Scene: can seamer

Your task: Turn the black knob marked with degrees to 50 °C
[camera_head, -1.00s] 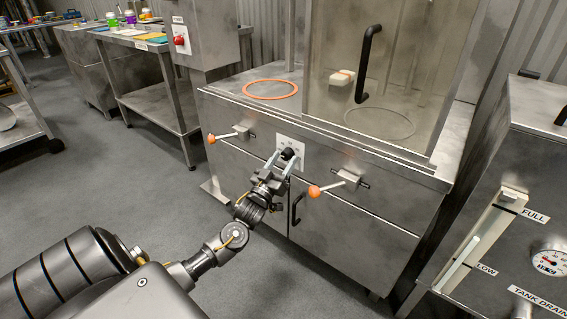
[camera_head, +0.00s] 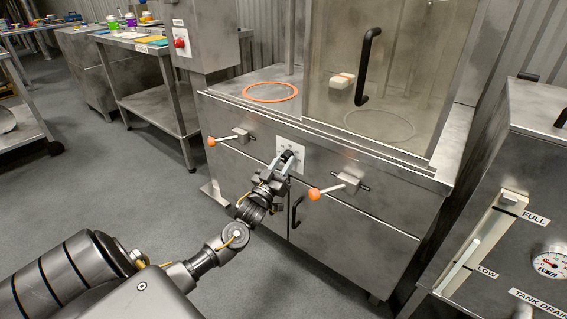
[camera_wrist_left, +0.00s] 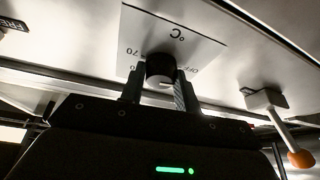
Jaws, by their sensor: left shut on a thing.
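The black knob (camera_wrist_left: 160,70) sits on a white dial plate (camera_wrist_left: 199,47) on the steel front of the machine. The plate shows "°C", "70" and "OFF" in the left wrist view, upside down there; other marks are too hidden or small to read. In the head view the knob (camera_head: 288,156) shows small at the plate (camera_head: 301,152). My left gripper (camera_head: 284,160) is shut on the knob, one finger on each side; it also fills the lower part of the left wrist view (camera_wrist_left: 156,92). The knob's pointer setting cannot be read. My right gripper is not in view.
Two orange-tipped levers flank the plate, one at left (camera_head: 228,137) and one at right (camera_head: 335,187). A black door handle (camera_head: 297,210) is below. The counter edge (camera_head: 330,138) juts out above. A tank (camera_head: 510,200) stands at the right.

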